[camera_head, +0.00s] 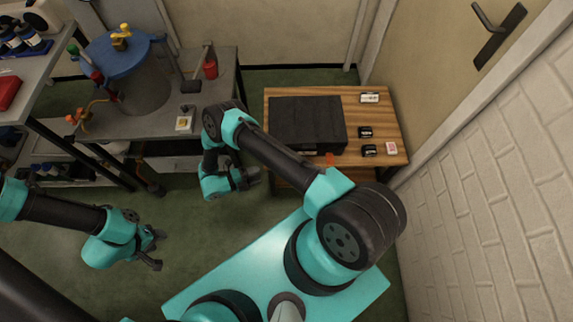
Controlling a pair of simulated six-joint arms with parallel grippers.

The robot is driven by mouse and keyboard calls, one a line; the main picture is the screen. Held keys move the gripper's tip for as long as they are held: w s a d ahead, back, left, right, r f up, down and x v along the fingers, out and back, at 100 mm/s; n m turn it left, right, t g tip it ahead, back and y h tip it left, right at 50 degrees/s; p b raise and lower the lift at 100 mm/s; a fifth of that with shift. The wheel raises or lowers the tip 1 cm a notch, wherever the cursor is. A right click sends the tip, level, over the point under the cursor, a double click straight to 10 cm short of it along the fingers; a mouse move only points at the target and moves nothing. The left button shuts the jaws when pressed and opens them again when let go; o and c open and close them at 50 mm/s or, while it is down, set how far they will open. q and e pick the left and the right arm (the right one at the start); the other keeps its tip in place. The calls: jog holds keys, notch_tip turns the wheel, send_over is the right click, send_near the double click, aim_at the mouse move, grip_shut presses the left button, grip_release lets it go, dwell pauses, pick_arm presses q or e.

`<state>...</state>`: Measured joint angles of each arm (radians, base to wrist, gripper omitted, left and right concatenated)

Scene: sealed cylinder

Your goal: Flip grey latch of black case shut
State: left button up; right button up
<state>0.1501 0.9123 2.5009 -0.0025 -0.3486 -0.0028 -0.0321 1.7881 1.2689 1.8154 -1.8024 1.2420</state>
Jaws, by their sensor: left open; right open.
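The black case (308,122) lies flat on the wooden table (385,118) at the back right, and its lid looks closed. Its front edge is partly covered by my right arm. I cannot make out the grey latch. My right gripper (252,177) is open and empty, in front of and to the left of the case, apart from it. My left gripper (157,250) is open and empty over the green floor at the lower left, far from the case.
Small boxes, including a black one (365,132), lie right of the case. A small orange thing (330,158) shows at its front edge. A grey workbench (215,105) with a blue-lidded cylinder (118,50) stands left. A brick wall (490,190) bounds the right. Open floor lies between.

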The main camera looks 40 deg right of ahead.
jog(key=x, duration=1.4)
jog(key=shift+s+d, duration=0.1)
jog(key=shift+d, duration=0.15)
jog(key=c, duration=0.8)
